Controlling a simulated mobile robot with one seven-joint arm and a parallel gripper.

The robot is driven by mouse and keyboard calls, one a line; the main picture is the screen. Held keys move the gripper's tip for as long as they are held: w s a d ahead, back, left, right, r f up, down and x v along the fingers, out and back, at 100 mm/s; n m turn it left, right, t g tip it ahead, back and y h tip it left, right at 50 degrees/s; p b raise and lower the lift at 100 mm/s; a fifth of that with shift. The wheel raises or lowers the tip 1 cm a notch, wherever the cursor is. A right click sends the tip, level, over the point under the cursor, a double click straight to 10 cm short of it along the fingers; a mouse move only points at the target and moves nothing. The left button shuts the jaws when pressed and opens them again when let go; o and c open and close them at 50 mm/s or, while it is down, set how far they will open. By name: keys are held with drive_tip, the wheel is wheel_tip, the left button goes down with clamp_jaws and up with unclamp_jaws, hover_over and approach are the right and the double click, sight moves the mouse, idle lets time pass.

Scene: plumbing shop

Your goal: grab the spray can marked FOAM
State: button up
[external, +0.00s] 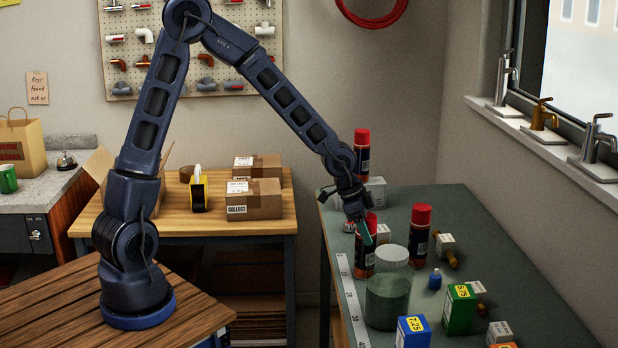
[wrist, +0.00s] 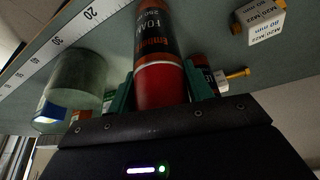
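The spray can marked FOAM (wrist: 157,45) has a dark and orange label and a red cap. In the wrist view it lies between the two green fingers of my gripper (wrist: 160,85), with no clear gap on either side. In the external view my gripper (external: 364,222) points down at a red-capped can (external: 364,252) standing on the green-grey bench; this looks like the same can. One finger shows in front of it and its label is partly hidden. Whether the fingers press on the can cannot be seen.
Two similar red-capped cans stand close by, one behind (external: 362,160) and one to the right (external: 419,238). A glass jar (external: 387,300) with a white lid stands in front. The bench's far right is clear.

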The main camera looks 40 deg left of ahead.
drive_tip(key=c, duration=0.3)
